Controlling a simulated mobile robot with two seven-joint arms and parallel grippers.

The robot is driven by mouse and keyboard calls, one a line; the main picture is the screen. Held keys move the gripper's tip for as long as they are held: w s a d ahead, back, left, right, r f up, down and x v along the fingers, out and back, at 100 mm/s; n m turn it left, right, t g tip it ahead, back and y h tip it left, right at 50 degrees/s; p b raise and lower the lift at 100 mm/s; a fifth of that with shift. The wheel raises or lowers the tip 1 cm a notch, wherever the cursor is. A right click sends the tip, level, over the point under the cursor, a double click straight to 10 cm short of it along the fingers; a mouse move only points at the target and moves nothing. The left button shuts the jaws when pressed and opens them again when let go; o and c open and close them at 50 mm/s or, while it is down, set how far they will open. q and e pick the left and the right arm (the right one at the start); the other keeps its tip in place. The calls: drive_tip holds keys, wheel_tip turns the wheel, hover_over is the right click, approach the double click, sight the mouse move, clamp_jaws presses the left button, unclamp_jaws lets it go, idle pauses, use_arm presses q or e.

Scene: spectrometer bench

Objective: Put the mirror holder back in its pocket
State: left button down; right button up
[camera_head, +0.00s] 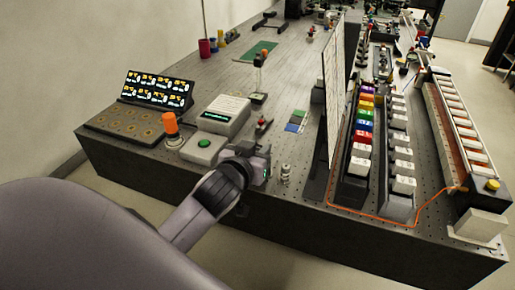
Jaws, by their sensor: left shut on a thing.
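My left gripper (262,168) is at the front edge of the bench, to the right of the green button box. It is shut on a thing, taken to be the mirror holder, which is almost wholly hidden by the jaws. A small silver post (286,174) stands just right of the gripper, with a narrow gap between them. I cannot make out which spot is the holder's pocket. My right gripper is out of view.
The bench (180,192) carries a lit screen panel (158,89), an orange beacon (170,123), a green button (204,143) and a white-topped box (224,113) left of the gripper. A tall panel (332,85) and rows of coloured blocks (364,124) stand to the right.

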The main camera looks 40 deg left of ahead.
use_arm(q)
drive_tip(key=shift+f, duration=0.4)
